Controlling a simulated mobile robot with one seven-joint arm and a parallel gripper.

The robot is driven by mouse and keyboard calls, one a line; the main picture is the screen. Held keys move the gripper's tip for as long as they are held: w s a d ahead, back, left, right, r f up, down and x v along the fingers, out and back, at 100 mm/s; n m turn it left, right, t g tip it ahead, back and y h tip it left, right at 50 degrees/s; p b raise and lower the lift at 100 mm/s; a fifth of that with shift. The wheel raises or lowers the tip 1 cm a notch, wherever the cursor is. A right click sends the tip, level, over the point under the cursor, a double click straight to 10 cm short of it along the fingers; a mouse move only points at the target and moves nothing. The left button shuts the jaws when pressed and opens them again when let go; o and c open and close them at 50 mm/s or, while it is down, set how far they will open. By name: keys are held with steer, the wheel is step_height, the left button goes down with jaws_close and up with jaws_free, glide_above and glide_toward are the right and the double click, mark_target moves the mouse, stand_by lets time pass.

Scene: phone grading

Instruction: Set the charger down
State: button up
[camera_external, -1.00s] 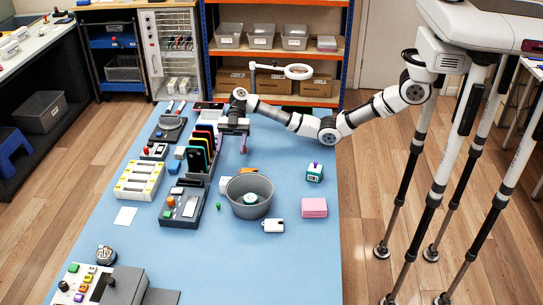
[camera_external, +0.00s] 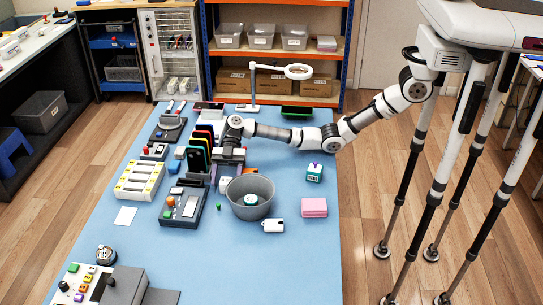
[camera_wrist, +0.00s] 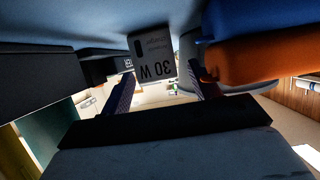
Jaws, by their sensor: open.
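The charger is a pale block marked "30 W" (camera_wrist: 153,62), upside down in the wrist view. It shows between the two fingers of my gripper (camera_wrist: 158,92), near their tips; I cannot tell if it touches either finger. In the external view a small white block (camera_external: 225,184), likely the charger, is on the blue table beside the grey bin. My gripper (camera_external: 227,172) is low over the table there, just behind the bin and right of the phone rack. The jaws are open.
The grey bin (camera_external: 250,207) with a round green-and-white item stands close in front. The phone rack (camera_external: 197,158) is close on the left. An orange thing (camera_wrist: 255,58) and a blue thing (camera_wrist: 250,20) fill the wrist view's right. The table's right front is clear.

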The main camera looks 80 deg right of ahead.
steer(key=shift+c, duration=0.4)
steer(key=c, duration=1.1)
steer(key=shift+r, duration=0.1)
